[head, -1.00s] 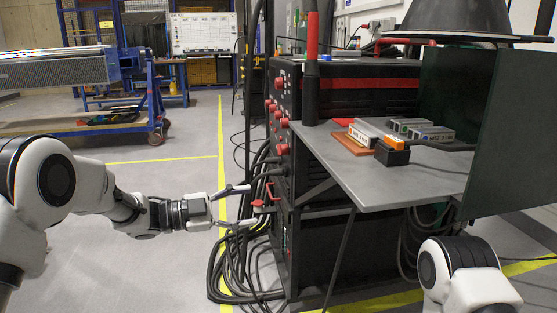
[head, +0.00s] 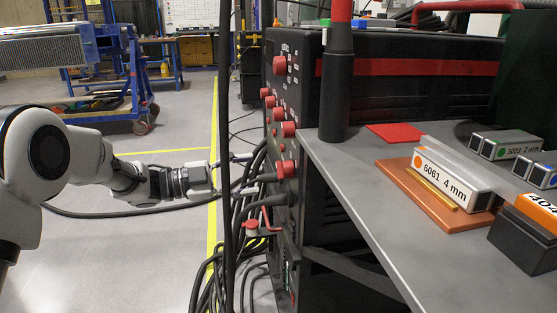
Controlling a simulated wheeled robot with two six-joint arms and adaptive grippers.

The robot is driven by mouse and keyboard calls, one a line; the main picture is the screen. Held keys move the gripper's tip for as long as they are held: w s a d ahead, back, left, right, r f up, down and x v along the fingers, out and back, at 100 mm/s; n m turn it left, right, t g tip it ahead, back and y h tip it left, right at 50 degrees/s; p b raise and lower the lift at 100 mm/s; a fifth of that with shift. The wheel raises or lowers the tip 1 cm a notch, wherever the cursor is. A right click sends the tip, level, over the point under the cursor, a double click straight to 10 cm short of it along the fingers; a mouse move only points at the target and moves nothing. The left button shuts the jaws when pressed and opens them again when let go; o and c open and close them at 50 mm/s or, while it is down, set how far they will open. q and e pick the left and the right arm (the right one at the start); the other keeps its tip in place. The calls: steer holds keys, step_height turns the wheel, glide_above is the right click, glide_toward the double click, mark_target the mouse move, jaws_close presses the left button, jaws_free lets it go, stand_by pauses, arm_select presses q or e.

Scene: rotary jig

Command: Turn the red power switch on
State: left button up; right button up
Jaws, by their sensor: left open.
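A black machine cabinet (head: 400,78) stands right of centre, its control face turned to the left. Several red round knobs (head: 280,66) sit on that face. Lower down, a red lever-like part (head: 267,218) sticks out above cables; I cannot tell for certain which red part is the power switch, or its position. My left gripper (head: 238,175) is open and empty, its two fingers spread and pointing right towards the lower face. In the picture its tips lie left of the lower knobs and above the red lever; contact is not clear. My right gripper is not in view.
A grey side shelf (head: 350,185) juts from the cabinet, holding labelled metal bars (head: 455,180), an orange plate (head: 410,182) and a black-and-red upright cylinder (head: 336,90). Thick cables (head: 215,265) hang below the face. A dark vertical line crosses before my gripper.

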mark_target(279, 170)
arm_select(q)
steer(key=b+x, duration=0.2)
steer(key=x, duration=0.5)
steer(key=shift+s+d, duration=0.1)
steer(key=shift+d, duration=0.15)
steer(key=c, duration=1.1)
